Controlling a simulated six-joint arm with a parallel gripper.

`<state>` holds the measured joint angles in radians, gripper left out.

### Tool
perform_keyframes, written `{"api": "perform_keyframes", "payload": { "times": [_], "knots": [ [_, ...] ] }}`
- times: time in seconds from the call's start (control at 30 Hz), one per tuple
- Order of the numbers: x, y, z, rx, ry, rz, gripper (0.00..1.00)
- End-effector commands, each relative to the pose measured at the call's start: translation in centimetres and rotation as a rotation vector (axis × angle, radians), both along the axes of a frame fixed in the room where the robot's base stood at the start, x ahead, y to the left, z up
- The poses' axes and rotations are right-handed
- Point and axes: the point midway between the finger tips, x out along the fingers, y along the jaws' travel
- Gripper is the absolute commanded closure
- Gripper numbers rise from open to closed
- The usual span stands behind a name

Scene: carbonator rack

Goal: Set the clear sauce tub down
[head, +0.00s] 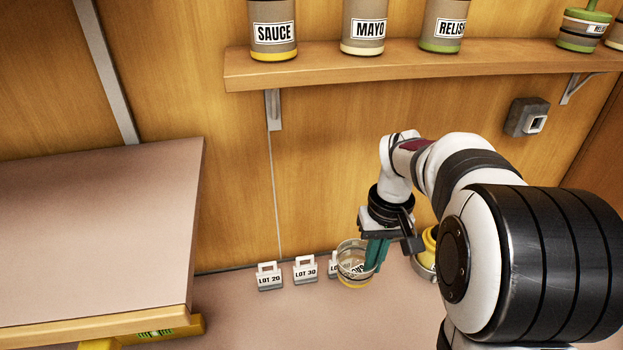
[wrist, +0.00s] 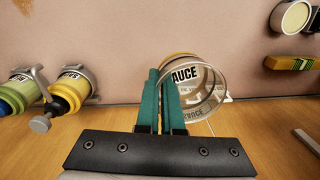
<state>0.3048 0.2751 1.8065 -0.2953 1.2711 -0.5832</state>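The clear sauce tub (head: 351,272) is a see-through round cup with a yellow band at its base and a SAUCE label. In the head view it is low over the back of the counter, in front of a partly hidden LOT tag. My gripper (head: 376,254) points down at its right side. In the wrist view the two teal fingers (wrist: 162,105) are close together at the left wall of the tub (wrist: 208,100), seemingly pinching its rim. The tub's open mouth faces the wrist camera and looks empty. I cannot tell if its base touches the counter.
The LOT 20 tag (head: 269,277) and LOT 30 tag (head: 305,270) stand left of the tub. A yellow dispenser (head: 428,247) is close on the right, partly behind my arm. A shelf (head: 400,62) with labelled jars is above. A raised worktop (head: 90,240) is at left.

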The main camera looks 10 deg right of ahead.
Motion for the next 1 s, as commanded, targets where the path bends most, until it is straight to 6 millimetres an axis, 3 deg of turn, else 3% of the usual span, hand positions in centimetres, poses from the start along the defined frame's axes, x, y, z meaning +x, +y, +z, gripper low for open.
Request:
{"api": "perform_keyframes", "payload": {
  "times": [0.03, 0.2, 0.3, 0.4, 0.6, 1.0],
  "knots": [
    [-0.7, -2.4, -2.0, 0.004, 0.009, -0.037, 1.0],
    [-4.5, -10.1, -9.2, 0.011, 0.007, -0.151, 1.0],
    [-7.3, -13.3, -12.7, 0.011, 0.002, -0.214, 1.0],
    [-9.8, -15.2, -15.1, 0.008, -0.002, -0.261, 1.0],
    [-11.8, -16.6, -16.9, 0.003, -0.007, -0.296, 1.0],
    [-11.5, -16.9, -16.9, 0.003, -0.009, -0.295, 1.0]
  ]
}}
